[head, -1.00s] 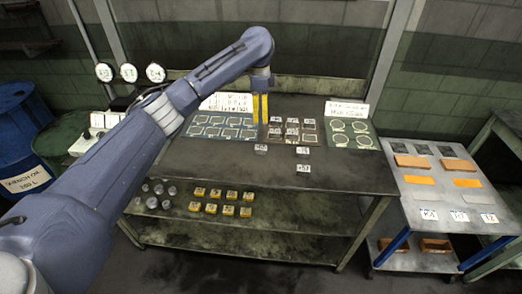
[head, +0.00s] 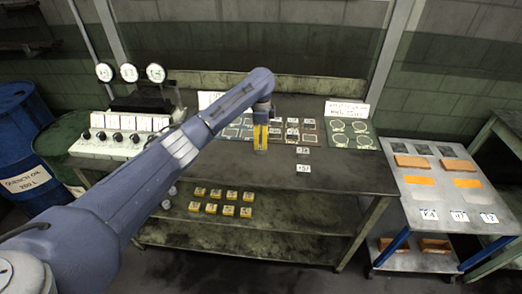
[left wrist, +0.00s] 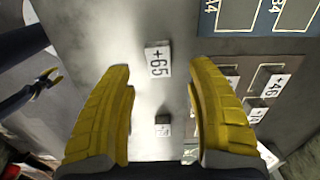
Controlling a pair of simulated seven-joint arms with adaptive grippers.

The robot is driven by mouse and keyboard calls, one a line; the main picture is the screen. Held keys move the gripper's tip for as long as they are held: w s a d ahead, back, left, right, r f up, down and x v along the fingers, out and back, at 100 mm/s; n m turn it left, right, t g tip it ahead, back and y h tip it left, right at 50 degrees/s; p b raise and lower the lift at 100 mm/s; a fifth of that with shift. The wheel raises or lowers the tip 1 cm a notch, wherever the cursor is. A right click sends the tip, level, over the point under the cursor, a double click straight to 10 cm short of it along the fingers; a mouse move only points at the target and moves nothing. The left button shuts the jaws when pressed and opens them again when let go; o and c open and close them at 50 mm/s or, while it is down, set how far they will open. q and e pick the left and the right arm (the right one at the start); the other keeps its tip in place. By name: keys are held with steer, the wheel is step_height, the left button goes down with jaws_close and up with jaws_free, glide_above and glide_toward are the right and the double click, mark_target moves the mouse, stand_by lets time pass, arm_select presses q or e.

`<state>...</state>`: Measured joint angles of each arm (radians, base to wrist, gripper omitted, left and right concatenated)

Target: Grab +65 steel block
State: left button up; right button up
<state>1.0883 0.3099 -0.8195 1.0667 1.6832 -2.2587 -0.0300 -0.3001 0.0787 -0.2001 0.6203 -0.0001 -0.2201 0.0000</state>
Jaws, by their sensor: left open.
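The +65 steel block (left wrist: 158,60) stands on the grey bench top in the left wrist view, its white label facing the camera. It lies ahead of and between the yellow fingers of my left gripper (left wrist: 160,105), not held. In the head view my left gripper (head: 261,138) is over the bench, and the +65 block is hidden there. The left gripper is open and empty. A second gripper with yellow tips (left wrist: 48,84), apparently my right, shows small at the left of the wrist view; its jaw opening is unclear.
Another small labelled block (left wrist: 163,127) stands between the fingers in the wrist view. Labelled blocks (left wrist: 275,85) sit on a brown board at right. Two more blocks, one a front block (head: 303,168), stand right of the gripper. The bench front is clear.

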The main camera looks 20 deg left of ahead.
mark_target(261, 147)
arm_select(q)
steer(key=shift+s+f, duration=0.1)
steer(key=shift+f, duration=2.6)
jaws_close()
